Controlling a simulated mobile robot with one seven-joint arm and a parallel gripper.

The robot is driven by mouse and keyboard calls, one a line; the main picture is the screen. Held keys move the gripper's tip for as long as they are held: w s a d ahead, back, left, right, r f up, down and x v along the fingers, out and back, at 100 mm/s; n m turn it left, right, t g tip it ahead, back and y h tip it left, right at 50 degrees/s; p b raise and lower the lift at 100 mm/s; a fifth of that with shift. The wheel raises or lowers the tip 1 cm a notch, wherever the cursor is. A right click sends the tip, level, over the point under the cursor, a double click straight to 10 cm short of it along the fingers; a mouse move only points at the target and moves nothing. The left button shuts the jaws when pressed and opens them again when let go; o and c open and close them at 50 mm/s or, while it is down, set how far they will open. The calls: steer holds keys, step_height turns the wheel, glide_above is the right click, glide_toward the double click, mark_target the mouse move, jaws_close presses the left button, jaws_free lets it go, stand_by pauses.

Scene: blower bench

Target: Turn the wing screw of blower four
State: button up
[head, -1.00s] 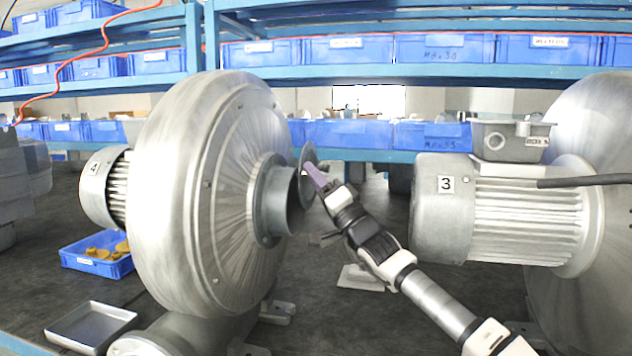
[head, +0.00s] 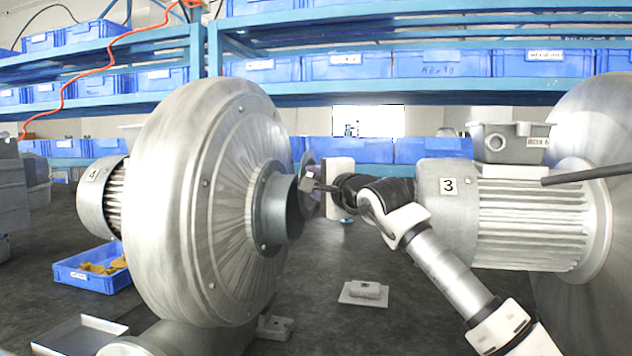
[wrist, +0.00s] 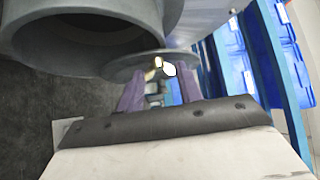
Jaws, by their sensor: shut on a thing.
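My gripper (head: 312,182) is level at the disc's right side. In the wrist view, its two purple fingers (wrist: 160,90) reach to the disc (wrist: 125,66). A small grey part between them, seemingly the wing screw (wrist: 154,99), is gripped. The fingers hide much of it, and its turn angle is unclear.
Blower three's motor (head: 525,215) stands close on the right, beside my arm. A blue bin (head: 92,277) with yellow parts and a grey tray (head: 80,336) lie at left. A small plate (head: 364,293) lies below my gripper. Blue-bin shelves (head: 400,88) run behind.

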steer(key=r+m+g+h+p, duration=0.1)
steer(key=m+g+p, duration=0.1)
steer(key=p, duration=0.2)
steer(key=shift+r+p, duration=0.15)
steer(key=shift+p, duration=0.25)
steer(key=m+g+p, duration=0.1)
steer(key=g+p, duration=0.1)
steer(key=p, duration=0.3)
steer(key=m+g+p, duration=0.2)
steer(key=g+p, duration=0.1)
steer(key=p, duration=0.3)
steer(key=m+g+p, duration=0.2)
steer(key=p, duration=0.3)
steer(key=shift+w+g+p, duration=0.35)
steer(key=shift+g, duration=0.05)
steer(key=o, duration=1)
steer(key=shift+d, duration=0.1)
